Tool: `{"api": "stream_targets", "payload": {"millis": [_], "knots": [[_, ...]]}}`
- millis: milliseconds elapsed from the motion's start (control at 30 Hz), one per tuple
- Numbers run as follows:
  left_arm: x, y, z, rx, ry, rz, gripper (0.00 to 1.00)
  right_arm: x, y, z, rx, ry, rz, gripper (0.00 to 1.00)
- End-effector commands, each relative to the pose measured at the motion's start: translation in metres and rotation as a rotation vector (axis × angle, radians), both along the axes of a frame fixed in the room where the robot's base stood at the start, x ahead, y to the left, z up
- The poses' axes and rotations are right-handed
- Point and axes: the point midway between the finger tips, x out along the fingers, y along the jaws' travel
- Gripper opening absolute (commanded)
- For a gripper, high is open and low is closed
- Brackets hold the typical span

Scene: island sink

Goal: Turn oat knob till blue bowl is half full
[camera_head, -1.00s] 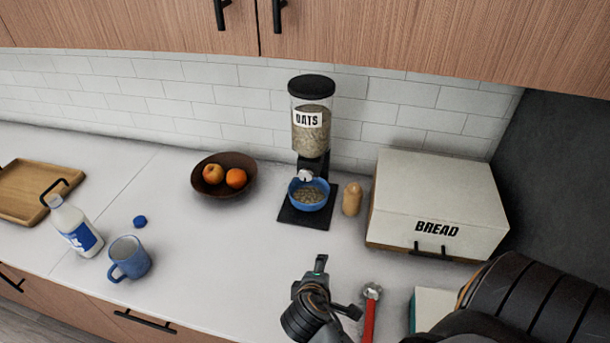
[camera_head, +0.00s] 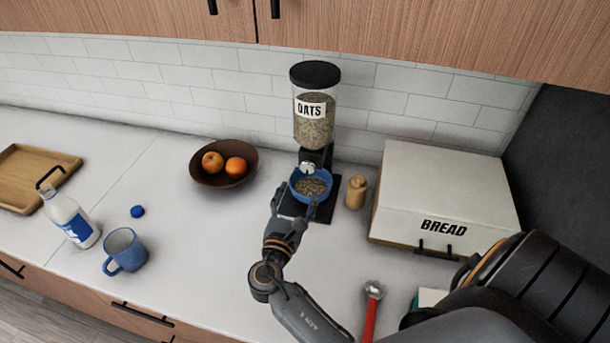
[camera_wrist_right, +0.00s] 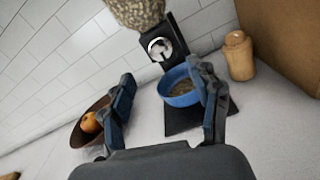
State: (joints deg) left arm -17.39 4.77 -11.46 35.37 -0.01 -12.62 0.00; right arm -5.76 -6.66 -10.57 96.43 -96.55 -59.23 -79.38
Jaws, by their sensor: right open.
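The oat dispenser (camera_head: 315,120), a clear container with a black lid and an OATS label, stands against the tiled wall. Its pale knob (camera_head: 307,167) is on the front below the container; it also shows in the right wrist view (camera_wrist_right: 160,47). The blue bowl (camera_head: 298,180) sits on the black base under the spout, with oats inside; it also shows in the right wrist view (camera_wrist_right: 178,98). My right gripper (camera_head: 293,202) is open and empty, just in front of the bowl. In the right wrist view its fingers (camera_wrist_right: 165,98) are spread, the right one overlapping the bowl. My left gripper is out of view.
A brown bowl with fruit (camera_head: 222,178) stands left of the dispenser. A small wooden shaker (camera_head: 356,192) and the bread box (camera_head: 440,200) are to the right.

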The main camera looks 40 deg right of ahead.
Motion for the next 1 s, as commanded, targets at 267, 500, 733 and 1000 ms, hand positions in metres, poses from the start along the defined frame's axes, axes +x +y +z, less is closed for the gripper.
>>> {"api": "stream_targets", "payload": {"millis": [267,500,733,1000], "knots": [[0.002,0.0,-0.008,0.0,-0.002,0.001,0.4,0.036,-0.042,-0.001,-0.001,-0.001,0.0,0.61],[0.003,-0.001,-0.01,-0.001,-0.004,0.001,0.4,0.049,-0.057,-0.001,0.001,0.0,0.0,0.61],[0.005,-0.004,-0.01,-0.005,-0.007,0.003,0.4,0.05,-0.058,-0.001,0.003,0.0,0.0,0.61],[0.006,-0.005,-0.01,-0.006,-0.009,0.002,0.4,0.05,-0.058,-0.001,0.003,0.0,0.0,0.21]]}}
